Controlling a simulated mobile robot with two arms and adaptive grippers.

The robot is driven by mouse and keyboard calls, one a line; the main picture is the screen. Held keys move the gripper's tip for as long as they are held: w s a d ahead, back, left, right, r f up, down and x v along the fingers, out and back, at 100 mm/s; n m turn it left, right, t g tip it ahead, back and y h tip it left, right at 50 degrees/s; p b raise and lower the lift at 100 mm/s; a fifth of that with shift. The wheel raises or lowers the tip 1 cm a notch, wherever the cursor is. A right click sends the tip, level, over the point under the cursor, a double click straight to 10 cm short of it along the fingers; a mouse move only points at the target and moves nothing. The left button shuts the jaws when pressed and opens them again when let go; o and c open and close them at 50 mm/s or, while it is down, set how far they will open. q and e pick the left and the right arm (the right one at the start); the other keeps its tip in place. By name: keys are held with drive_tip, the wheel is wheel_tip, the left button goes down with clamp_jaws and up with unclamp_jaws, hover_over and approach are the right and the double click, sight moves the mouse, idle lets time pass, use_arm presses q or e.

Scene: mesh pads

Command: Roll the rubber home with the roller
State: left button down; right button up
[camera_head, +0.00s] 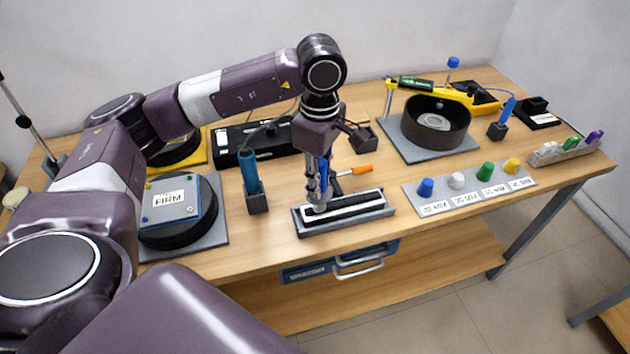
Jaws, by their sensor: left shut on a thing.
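My left gripper (322,192) points down over the left part of a grey tray (300,222) at the front middle of the table. It is shut on the roller, whose orange handle (361,170) sticks out to the right. My fingers hide most of the roller. A long black strip, which looks like the rubber (350,210), lies lengthwise in the tray with a white band along it. The roller's lower end is at or just above the strip's left part; I cannot tell if it touches. My right gripper is not in view.
A blue tool in a dark holder (257,203) stands just left of the tray. A round pad marked FIRM (170,205) is farther left. Coloured knobs on a grey board (470,200) are to the right. A black drum (436,120) stands behind them.

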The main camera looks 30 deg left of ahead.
use_arm(q)
drive_tip(key=shift+w+d+f+b, duration=0.2)
drive_tip(key=shift+w+d+b, duration=0.1)
drive_tip(key=shift+w+d, duration=1.25)
drive_tip(key=shift+w+d+r, duration=0.15)
drive_tip(key=shift+w+d, duration=0.45)
drive_tip(key=shift+w, duration=0.3)
drive_tip(key=shift+w+d+r, duration=0.15)
drive_tip(key=shift+w+d, duration=0.45)
drive_tip(key=shift+w, duration=0.25)
drive_tip(key=shift+d, duration=0.1)
drive_tip(key=shift+w+d+f+b, duration=0.2)
drive_tip(key=shift+w+d+b, duration=0.1)
drive_tip(key=shift+w+d, duration=0.4)
drive_tip(key=shift+w+d+f+b, duration=0.15)
drive_tip(key=shift+w+d+b, duration=0.1)
drive_tip(key=shift+w+d, duration=0.4)
drive_tip(key=shift+w, duration=0.1)
drive_tip(key=shift+w, duration=0.1)
drive_tip(key=shift+w+d, duration=0.6)
